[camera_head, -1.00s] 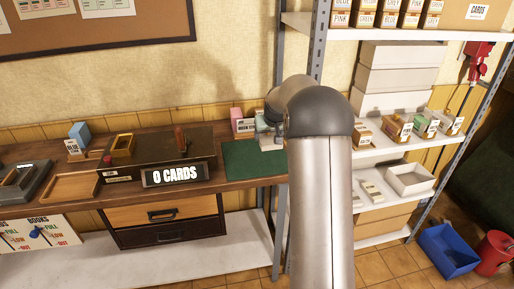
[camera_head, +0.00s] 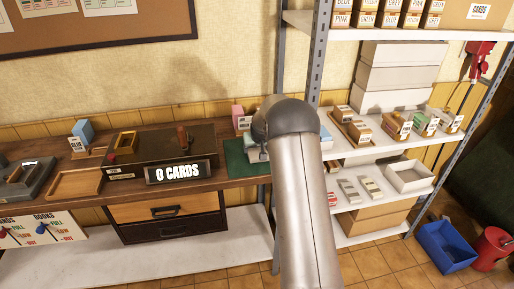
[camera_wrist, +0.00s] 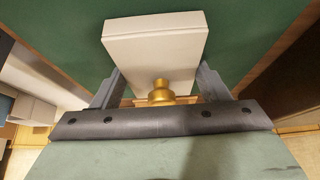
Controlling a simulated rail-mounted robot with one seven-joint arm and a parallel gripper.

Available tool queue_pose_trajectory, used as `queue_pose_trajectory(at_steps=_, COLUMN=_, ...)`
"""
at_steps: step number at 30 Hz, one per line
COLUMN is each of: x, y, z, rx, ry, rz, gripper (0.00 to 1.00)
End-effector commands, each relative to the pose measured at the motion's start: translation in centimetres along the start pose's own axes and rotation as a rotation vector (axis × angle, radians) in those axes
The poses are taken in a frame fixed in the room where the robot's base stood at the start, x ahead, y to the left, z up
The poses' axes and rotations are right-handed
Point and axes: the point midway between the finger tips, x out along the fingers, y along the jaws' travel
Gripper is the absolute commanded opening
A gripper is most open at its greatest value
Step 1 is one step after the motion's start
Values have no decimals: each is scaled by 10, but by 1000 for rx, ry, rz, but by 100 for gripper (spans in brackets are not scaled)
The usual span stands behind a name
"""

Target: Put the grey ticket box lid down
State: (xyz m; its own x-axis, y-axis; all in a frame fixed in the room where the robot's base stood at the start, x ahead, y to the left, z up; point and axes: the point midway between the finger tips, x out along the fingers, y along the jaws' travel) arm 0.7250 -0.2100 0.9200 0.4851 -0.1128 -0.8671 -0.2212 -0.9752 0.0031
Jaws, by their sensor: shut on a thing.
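My gripper (camera_wrist: 160,68) is shut on a pale grey-white block-shaped piece (camera_wrist: 153,38), which I take to be the grey ticket box lid. One finger lies on each side of it. A brass knob (camera_wrist: 160,88) shows between the fingers, close to the gripper's base. The green mat (camera_wrist: 65,35) fills the background around the piece. I cannot tell whether the piece touches the mat. In the head view the green mat (camera_head: 236,160) lies on the counter, partly behind my arm, which hides most of the gripper and the held piece.
A dark machine with a "0 CARDS" sign (camera_head: 181,172) stands left of the mat. The metal shelf on the right holds small card boxes (camera_head: 398,124) and an open white tray (camera_head: 409,177). A wooden tray (camera_head: 75,184) lies at left.

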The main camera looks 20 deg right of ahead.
Motion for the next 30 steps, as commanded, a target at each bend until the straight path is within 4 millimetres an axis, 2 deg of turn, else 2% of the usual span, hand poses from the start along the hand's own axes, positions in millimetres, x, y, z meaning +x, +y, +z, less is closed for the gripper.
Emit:
queue_pose_trajectory(at_steps=3, x=4, y=0, z=2, rx=0, ry=0, rz=0, gripper=46)
queue_pose_trajectory(at_steps=4, x=2, y=0, z=1, rx=0, ry=0, rz=0, gripper=74)
queue_pose_trajectory(at_steps=6, x=2, y=0, z=1, rx=0, ry=0, rz=0, gripper=90)
queue_pose_trajectory(at_steps=14, x=1, y=0, z=1, rx=0, ry=0, rz=0, gripper=90)
queue_pose_trajectory(at_steps=18, x=-6, y=0, z=-1, rx=0, ry=2, rz=0, gripper=90)
queue_pose_trajectory(at_steps=22, x=-28, y=0, z=0, rx=0, ry=4, rz=1, gripper=90)
queue_pose_trajectory(at_steps=30, x=-86, y=0, z=0, rx=0, ry=3, rz=0, gripper=90)
